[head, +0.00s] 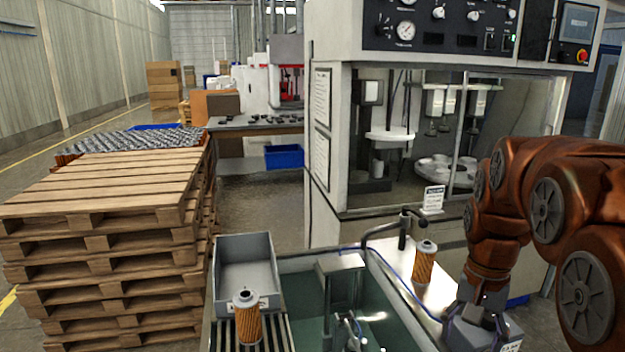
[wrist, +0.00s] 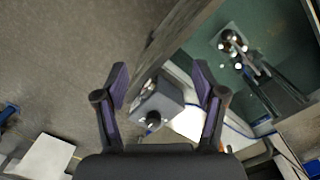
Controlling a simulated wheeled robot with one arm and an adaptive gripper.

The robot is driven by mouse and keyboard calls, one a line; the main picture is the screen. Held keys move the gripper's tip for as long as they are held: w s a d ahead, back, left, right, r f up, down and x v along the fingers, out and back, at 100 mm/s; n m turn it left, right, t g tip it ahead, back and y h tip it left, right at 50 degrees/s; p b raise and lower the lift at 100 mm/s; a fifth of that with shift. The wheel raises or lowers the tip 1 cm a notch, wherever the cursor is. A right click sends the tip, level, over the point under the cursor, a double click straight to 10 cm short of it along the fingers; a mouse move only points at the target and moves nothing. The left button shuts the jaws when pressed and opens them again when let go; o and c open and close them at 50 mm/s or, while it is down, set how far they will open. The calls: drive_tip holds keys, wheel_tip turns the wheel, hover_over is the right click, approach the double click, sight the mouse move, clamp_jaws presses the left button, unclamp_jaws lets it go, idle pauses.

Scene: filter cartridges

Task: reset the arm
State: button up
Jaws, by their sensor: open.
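My arm comes in from the right in the head view and points downward. My gripper (wrist: 162,76) is open and empty in the wrist view, its two dark fingers spread apart. In the head view only part of it shows low at the right, beside the sink counter. One orange filter cartridge (head: 248,320) stands upright on a slatted rack at the front left of the sink. Another orange cartridge (head: 424,264) stands upright on the pale counter, left of my gripper. A grey block with a dark round knob (wrist: 157,104) appears between the fingers, below them.
A green sink basin (head: 385,300) with a black tap (head: 402,228) lies left of my arm. A grey bin (head: 245,262) stands behind the rack. A white machine cabinet (head: 323,150) rises behind the sink. Stacked pallets (head: 105,190) fill the left.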

drive_tip(key=s+a+f+n, duration=0.2)
drive_tip(key=s, duration=0.5)
drive_tip(key=s+a+f+n, duration=0.2)
drive_tip(key=s+a, duration=0.1)
drive_tip(key=s, duration=0.4)
drive_tip(key=s+a+f+n, duration=0.3)
drive_tip(key=s, duration=0.4)
drive_tip(key=shift+s+a+g+p, duration=0.25)
drive_tip(key=shift+s+g+p, duration=0.05)
drive_tip(key=shift+g+p, duration=0.1)
